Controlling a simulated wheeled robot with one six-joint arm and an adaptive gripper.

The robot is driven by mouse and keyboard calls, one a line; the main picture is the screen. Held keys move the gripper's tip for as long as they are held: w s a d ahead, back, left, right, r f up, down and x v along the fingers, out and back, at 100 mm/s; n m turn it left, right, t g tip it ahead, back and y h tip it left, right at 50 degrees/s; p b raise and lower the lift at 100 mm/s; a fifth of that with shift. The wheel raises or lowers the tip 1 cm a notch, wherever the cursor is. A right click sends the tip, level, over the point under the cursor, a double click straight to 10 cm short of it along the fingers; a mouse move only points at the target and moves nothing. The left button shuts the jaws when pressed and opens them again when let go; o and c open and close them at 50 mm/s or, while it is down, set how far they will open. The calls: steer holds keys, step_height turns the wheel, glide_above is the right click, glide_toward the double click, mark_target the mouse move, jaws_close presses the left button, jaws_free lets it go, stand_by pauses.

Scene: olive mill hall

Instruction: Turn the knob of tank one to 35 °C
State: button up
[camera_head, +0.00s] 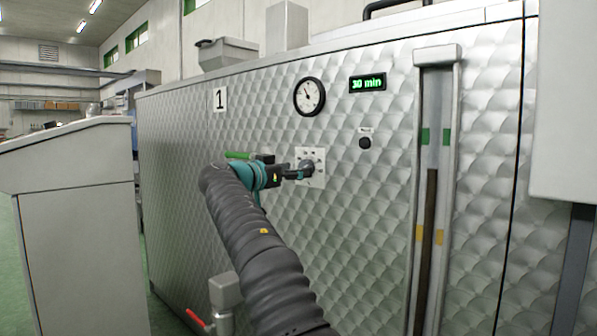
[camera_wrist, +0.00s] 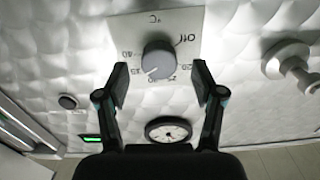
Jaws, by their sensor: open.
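The knob of tank one (camera_wrist: 158,60) is a round grey knob on a pale dial plate (camera_wrist: 195,20) marked °C, Off and numbers up to 40. A light mark on the knob's lower-left rim appears to point near 30 to 35; I cannot read it exactly. In the head view, the knob (camera_head: 308,165) is partly hidden by my gripper (camera_head: 298,174). In the wrist view, my gripper (camera_wrist: 161,80) is open, with one finger on each side of the knob and a gap on both sides. The tank front (camera_head: 260,225) bears a number 1 plate (camera_head: 220,99).
A round gauge (camera_head: 309,96), a green "30 min" display (camera_head: 367,84) and a black button (camera_head: 365,143) are above and right of the knob. A green-handled valve (camera_head: 238,155) is left. A sight column (camera_head: 433,140) stands right; a grey console (camera_head: 75,190) stands left.

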steer(key=v, duration=1)
